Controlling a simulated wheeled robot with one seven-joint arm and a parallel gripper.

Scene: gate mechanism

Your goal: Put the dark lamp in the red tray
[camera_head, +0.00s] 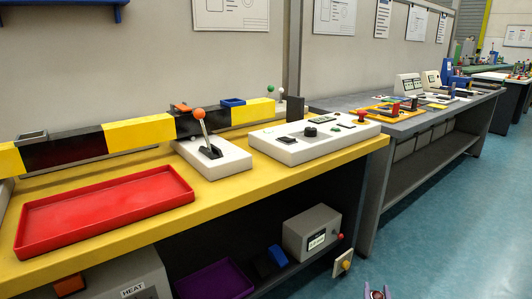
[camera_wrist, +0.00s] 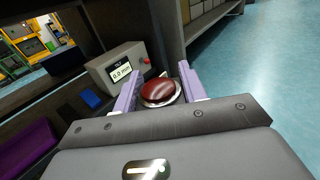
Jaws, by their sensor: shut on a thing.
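The dark lamp (camera_wrist: 160,92) is a dark red dome with a pale ring at its base. In the wrist view it sits between the two purple fingers of my gripper (camera_wrist: 160,76), which is shut on it. In the head view my gripper (camera_head: 377,292) shows only at the bottom edge, right of the yellow bench, with the lamp's reddish top between the fingers. The red tray (camera_head: 105,208) lies on the bench top at the left, well apart from my gripper. It is empty.
On the yellow bench (camera_head: 255,185) stand an orange-knobbed lever box (camera_head: 213,157) and a white control panel (camera_head: 315,140). A grey meter box (camera_head: 312,232) and a purple tray (camera_head: 215,280) sit on the shelf below. The blue floor at right is clear.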

